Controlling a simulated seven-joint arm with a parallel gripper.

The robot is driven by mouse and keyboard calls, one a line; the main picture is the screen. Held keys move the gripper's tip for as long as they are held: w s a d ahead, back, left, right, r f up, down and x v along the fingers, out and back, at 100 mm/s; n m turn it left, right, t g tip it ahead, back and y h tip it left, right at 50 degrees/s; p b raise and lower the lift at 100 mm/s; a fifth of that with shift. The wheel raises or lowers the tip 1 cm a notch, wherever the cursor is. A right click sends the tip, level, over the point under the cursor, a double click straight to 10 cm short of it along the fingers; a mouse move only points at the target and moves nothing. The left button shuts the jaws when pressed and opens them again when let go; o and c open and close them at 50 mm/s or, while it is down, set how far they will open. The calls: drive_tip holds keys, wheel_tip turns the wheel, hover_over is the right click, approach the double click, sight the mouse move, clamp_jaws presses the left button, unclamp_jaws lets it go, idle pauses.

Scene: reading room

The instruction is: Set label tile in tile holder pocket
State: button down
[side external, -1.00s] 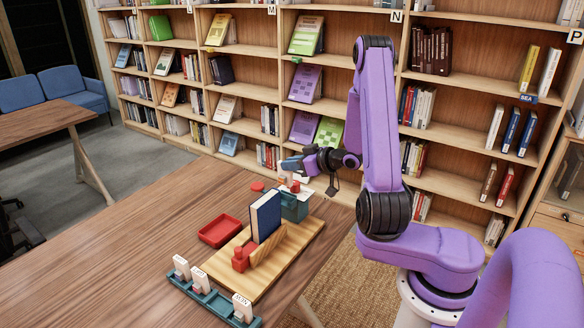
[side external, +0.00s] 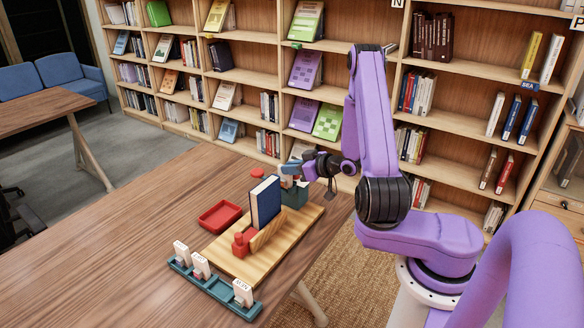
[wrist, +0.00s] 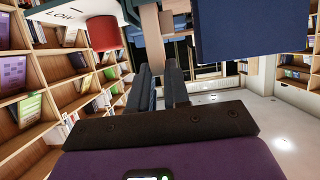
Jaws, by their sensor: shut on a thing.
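My gripper (side external: 290,177) is low over the far end of the wooden board, close to a teal block (side external: 293,194). In the wrist view its blue-grey fingers (wrist: 164,82) point away, with a narrow pale tan piece (wrist: 152,30) between them. This looks like the label tile seen edge-on; its face is hidden. The teal tile holder (side external: 213,289) lies at the near table edge. It carries three upright white tiles, a left one (side external: 181,253), a middle one (side external: 200,265) and a right one (side external: 243,292), with a wider gap before the right one.
A dark blue book (side external: 265,202) stands upright on the wooden board (side external: 255,262), beside a red piece (side external: 240,244). A red tray (side external: 220,216) lies left of the board. In the wrist view, a red cylinder (wrist: 103,33) is close left of the fingers. The table's left side is clear.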

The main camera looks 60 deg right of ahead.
idle(0.8)
drive_tip(key=c, duration=1)
unclamp_jaws()
drive_tip(key=v, duration=1.7)
drive_tip(key=shift+s+r, duration=0.1)
drive_tip(key=shift+s, duration=0.05)
